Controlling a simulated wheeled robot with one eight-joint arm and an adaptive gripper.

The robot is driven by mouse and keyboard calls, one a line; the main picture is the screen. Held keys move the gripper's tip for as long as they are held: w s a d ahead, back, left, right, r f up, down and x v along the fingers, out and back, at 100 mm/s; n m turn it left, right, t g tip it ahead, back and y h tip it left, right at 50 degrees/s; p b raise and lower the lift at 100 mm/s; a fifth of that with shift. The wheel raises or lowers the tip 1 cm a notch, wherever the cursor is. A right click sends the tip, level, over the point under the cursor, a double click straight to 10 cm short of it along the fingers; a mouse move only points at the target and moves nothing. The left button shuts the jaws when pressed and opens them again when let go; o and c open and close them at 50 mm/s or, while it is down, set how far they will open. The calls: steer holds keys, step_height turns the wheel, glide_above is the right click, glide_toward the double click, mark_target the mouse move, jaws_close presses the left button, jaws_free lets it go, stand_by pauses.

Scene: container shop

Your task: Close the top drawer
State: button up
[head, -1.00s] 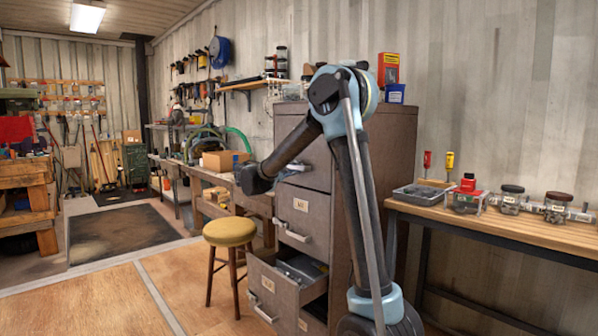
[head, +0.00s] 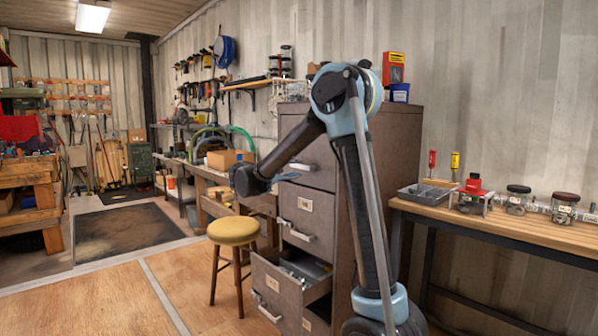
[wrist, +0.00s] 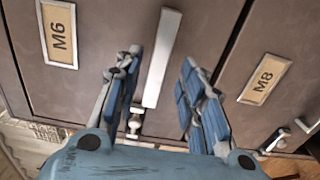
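A grey-brown metal filing cabinet (head: 385,150) stands at the centre of the head view. Its top drawer (head: 318,160) looks about flush with the front, but my arm partly covers it and a small gap cannot be ruled out. A lower drawer (head: 275,295) stands pulled out, with grey things inside. My gripper (head: 285,178) is in front of the upper drawers. In the wrist view my gripper (wrist: 160,75) is open and empty, with its blue-padded fingers apart. A pale bar handle (wrist: 162,57) shows between and beyond the fingers, beside the M6 label (wrist: 58,32). Contact cannot be told.
A yellow-topped stool (head: 233,231) stands left of the open drawer. A wooden bench (head: 500,222) with jars and a grey tray (head: 425,193) is at the right. An M8 label (wrist: 264,80) is on the neighbouring drawer front. Floor at the front left is clear.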

steer(key=v, duration=0.7)
steer(key=shift+s+a, duration=0.25)
steer(key=s+d+f+m+g+y, duration=0.1)
steer(key=s+d+f+g, duration=0.15)
steer(key=d, duration=0.45)
steer(key=s+d+f+g+y, duration=0.1)
steer(key=s+d, duration=0.2)
steer(key=d, duration=0.4)
steer(key=s+d+f+m+g+y, duration=0.1)
steer(key=s+d+f+g+y, duration=0.1)
steer(key=s+d+f, duration=0.3)
steer(key=s+d+f+m+g+y, duration=0.1)
steer(key=s+d+f+g, duration=0.1)
steer(key=s+d, duration=0.5)
steer(key=s+a+f+m+g+y, duration=0.1)
steer(key=s+f+y, duration=0.3)
steer(key=s+f, duration=0.5)
steer(key=s+a+f+m+g+y, duration=0.1)
steer(key=s+f+m+y, duration=0.2)
steer(key=s+f, duration=0.6)
steer(key=s+y, duration=0.1)
steer(key=s, duration=0.4)
steer(key=shift+m+y, duration=0.4)
steer(key=shift+f, duration=0.1)
